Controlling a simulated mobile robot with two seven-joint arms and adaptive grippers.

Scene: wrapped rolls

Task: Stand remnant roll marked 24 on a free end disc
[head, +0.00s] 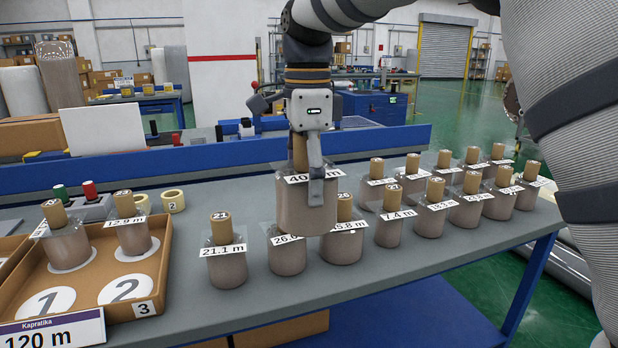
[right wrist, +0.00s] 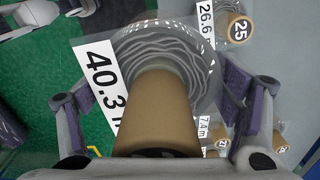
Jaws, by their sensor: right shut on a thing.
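My right gripper (head: 304,165) is shut on the tan core of a wrapped roll (head: 305,206) labelled 40.3 m, also in the right wrist view (right wrist: 160,110). The roll is upright and appears held above the table among the other rolls; its number is not visible. At the left, a cardboard tray (head: 160,262) holds white end discs. Disc 1 (head: 45,303) and disc 2 (head: 125,290) are bare. Two rolls, labelled 12.9 m (head: 133,238) and another with an unclear label (head: 69,248), stand on the two rear discs. My left gripper is not in view.
Roll 21.1 m (head: 227,270) stands between tray and held roll. Roll 26.6 m (head: 287,258), marked 25, and roll 35.8 m (head: 344,248) are close below it. Several more rolls stand to the right. Tape rolls (head: 173,201) lie behind the tray. A blue rail (head: 225,155) runs behind.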

